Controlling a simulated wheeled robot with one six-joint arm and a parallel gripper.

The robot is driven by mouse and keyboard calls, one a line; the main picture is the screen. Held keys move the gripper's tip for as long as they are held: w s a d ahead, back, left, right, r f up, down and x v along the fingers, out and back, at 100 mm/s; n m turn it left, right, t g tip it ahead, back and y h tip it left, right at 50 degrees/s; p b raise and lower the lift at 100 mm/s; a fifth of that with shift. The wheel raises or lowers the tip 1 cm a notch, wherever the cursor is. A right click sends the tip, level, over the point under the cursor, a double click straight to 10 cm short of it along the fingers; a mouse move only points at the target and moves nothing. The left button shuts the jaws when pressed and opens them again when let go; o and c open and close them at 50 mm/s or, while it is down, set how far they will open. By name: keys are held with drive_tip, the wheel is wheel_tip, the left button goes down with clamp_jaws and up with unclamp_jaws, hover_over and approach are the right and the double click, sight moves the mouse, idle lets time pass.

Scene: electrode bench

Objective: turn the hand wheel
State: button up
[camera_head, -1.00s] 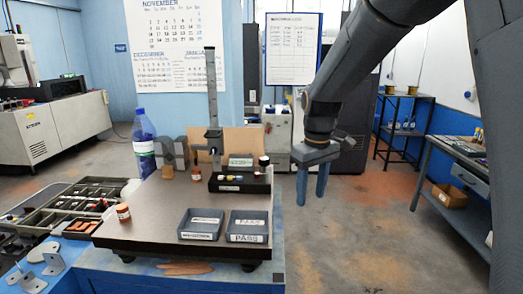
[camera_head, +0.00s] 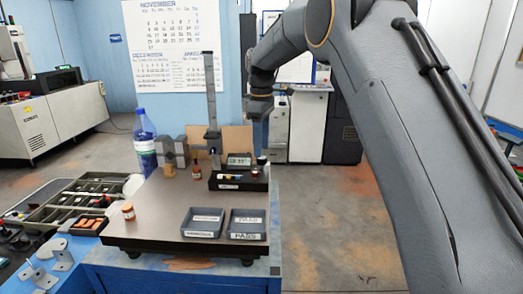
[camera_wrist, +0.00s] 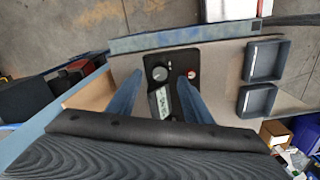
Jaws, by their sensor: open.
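A black control box (camera_head: 238,184) with a small display (camera_head: 239,159) sits on the dark bench plate at the back right. In the wrist view, the black box (camera_wrist: 178,58) carries a round dark knob (camera_wrist: 160,73) with a pale face, perhaps the hand wheel; I cannot tell for sure. A small reddish button (camera_wrist: 191,74) and the display (camera_wrist: 160,102) are near it. My gripper (camera_head: 259,125) is above the box's right end. In the wrist view, my gripper (camera_wrist: 159,80) is open and empty, its fingers appearing either side of the knob, with no contact visible.
A tall height gauge (camera_head: 211,95) stands beside the box. Two grey trays (camera_head: 203,222) and (camera_head: 246,224) lie in front. A blue-capped bottle (camera_head: 145,145) and grey blocks (camera_head: 174,150) stand at the left back. Open floor lies right of the bench.

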sight(262, 163)
drive_tip(key=shift+f+p, duration=0.55)
drive_tip(key=shift+f, duration=1.15)
drive_tip(key=c, duration=1.1)
